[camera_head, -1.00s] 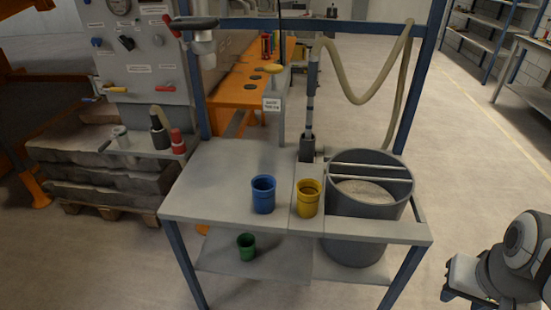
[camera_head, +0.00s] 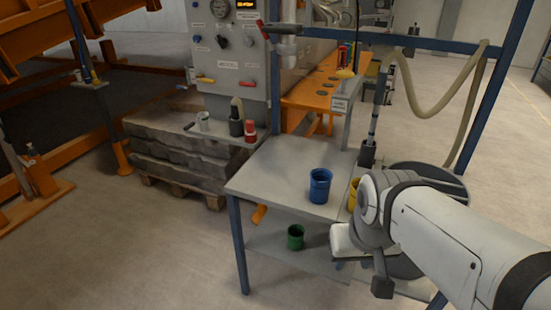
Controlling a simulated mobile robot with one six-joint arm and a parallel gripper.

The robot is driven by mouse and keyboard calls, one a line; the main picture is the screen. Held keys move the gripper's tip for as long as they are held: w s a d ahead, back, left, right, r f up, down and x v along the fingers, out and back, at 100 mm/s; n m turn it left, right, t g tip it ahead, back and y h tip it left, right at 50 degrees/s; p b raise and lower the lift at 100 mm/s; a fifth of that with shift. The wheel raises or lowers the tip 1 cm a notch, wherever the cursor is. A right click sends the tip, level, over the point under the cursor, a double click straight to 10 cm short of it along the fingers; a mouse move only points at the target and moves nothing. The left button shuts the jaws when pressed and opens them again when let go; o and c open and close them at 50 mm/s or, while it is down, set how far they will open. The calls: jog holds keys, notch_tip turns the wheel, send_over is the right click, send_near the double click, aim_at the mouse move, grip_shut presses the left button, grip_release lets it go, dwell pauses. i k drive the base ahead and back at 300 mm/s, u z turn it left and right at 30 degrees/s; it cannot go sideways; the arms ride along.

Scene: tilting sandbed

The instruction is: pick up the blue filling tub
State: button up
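The blue filling tub (camera_head: 320,186) stands upright on the grey bench top (camera_head: 270,175), near its front edge and left of the yellow tub (camera_head: 353,193). My arm reaches in from the right, and its end with my gripper (camera_head: 352,262) is in front of the bench, below and right of the blue tub. My gripper is apart from the blue tub. Its fingers are small and partly hidden by my arm, so I cannot tell whether they are open. My arm covers part of the yellow tub.
A green tub (camera_head: 295,237) stands on the lower shelf. A large grey bin (camera_head: 430,170) on the right is mostly behind my arm. A blue frame post (camera_head: 497,85) rises at the right. A control panel (camera_head: 228,60) and stacked slabs stand left. The floor at front left is clear.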

aim_at(321, 178)
jog(key=u, duration=0.25)
jog(key=i, duration=1)
